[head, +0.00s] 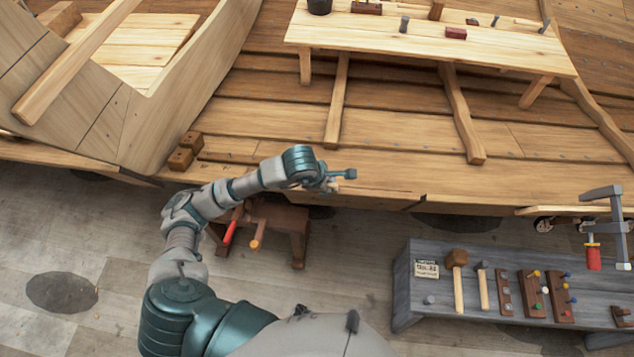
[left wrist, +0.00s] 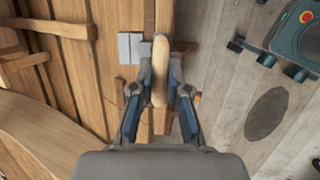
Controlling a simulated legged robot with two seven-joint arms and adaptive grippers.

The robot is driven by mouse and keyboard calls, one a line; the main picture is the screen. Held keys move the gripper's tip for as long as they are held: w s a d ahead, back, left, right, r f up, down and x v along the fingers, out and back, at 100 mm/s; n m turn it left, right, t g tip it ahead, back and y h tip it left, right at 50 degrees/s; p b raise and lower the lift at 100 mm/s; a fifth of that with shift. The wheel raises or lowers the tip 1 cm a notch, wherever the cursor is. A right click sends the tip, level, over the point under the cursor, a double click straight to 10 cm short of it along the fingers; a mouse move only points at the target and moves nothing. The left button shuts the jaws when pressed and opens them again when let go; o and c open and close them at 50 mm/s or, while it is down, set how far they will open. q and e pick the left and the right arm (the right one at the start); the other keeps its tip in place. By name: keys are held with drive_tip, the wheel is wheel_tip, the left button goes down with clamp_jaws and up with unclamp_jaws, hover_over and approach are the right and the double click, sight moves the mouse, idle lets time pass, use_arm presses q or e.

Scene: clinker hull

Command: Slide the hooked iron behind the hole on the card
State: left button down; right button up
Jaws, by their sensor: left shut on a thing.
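My left gripper (head: 338,180) is above the lower edge of the hull planking. In the left wrist view its fingers (left wrist: 160,84) are shut on a pale wooden handle (left wrist: 161,62). Grey blocks (left wrist: 130,48) show beside the handle's far part; I cannot tell whether they are joined to it. The held thing is mostly hidden by the gripper in the head view, so I cannot tell whether it is the hooked iron. A small card (head: 425,270) with dark lettering is at the left end of the grey bench. Its hole is too small to make out. My right gripper is not in view.
The grey bench (head: 402,297) holds a mallet (head: 458,278), a hammer (head: 483,287) and pegged wooden blocks. A low brown stool (head: 297,240) is below my left arm. A plank table (head: 400,45) stands farther back.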

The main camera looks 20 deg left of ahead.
use_arm(q)
drive_tip(key=shift+d, duration=0.2)
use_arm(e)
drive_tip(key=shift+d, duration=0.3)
use_arm(q)
drive_tip(key=d, duration=0.1)
drive_tip(key=w+d, duration=0.1)
drive_tip(key=d, duration=0.1)
drive_tip(key=d+b, duration=0.1)
drive_tip(key=d, duration=0.1)
drive_tip(key=shift+w+d, duration=0.1)
drive_tip(key=shift+w, duration=0.2)
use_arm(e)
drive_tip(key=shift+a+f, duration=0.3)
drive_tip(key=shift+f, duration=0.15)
use_arm(q)
drive_tip(key=shift+d, duration=0.1)
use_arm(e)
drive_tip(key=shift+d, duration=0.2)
use_arm(q)
drive_tip(key=shift+w+d, duration=0.2)
drive_tip(key=shift+d, duration=0.45)
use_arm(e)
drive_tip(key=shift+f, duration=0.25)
use_arm(q)
drive_tip(key=shift+b, duration=0.4)
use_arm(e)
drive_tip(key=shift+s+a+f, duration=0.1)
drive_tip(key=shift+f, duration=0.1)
